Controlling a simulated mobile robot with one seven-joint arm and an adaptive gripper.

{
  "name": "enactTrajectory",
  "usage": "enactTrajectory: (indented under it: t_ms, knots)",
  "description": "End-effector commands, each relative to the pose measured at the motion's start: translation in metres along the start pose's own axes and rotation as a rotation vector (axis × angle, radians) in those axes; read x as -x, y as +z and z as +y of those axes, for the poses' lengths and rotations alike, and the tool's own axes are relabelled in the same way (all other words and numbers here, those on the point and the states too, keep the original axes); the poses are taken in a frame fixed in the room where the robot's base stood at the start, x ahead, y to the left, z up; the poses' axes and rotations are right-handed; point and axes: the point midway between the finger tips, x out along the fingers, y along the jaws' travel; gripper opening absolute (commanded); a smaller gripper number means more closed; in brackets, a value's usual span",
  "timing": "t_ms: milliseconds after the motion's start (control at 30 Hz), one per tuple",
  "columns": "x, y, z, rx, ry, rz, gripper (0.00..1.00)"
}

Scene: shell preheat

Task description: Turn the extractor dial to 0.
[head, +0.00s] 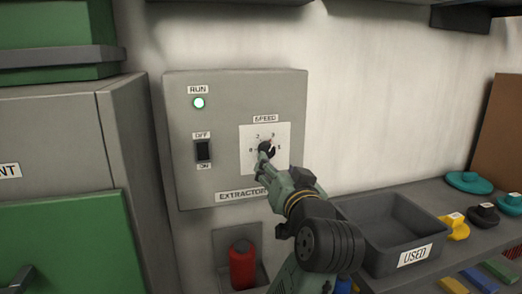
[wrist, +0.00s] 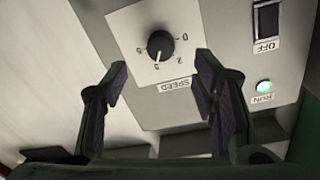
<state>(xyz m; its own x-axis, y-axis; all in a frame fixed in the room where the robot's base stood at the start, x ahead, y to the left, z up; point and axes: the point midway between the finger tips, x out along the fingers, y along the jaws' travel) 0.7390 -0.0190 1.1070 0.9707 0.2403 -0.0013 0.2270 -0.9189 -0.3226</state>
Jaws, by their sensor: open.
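The black extractor dial (head: 267,148) sits on a white plate (head: 283,133) marked SPEED on the grey extractor box (head: 235,88). It also shows in the wrist view (wrist: 160,44), upside down, with its white pointer mark towards the 3. My gripper (head: 262,165) is in front of the dial and hides part of the plate in the head view. In the wrist view my gripper (wrist: 162,66) is open, one finger to each side of the dial and short of it, with nothing between them. I cannot see contact.
The box also carries a lit green RUN lamp (head: 199,103) and a black OFF/ON switch (head: 203,150). Below stand a red cylinder (head: 242,265) and a grey tray labelled USED (head: 378,212). A grey cabinet (head: 75,140) with a green front is at left.

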Motion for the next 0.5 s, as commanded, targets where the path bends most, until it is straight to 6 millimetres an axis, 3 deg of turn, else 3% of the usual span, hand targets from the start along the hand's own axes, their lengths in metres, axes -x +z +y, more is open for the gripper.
enactTrajectory:
  t_ms: [300, 500]
  knots:
    - [-0.061, -0.001, -0.002, 0.0, -0.003, -0.004, 0.53]
    - [-0.081, 0.0, -0.001, 0.001, -0.001, -0.002, 0.53]
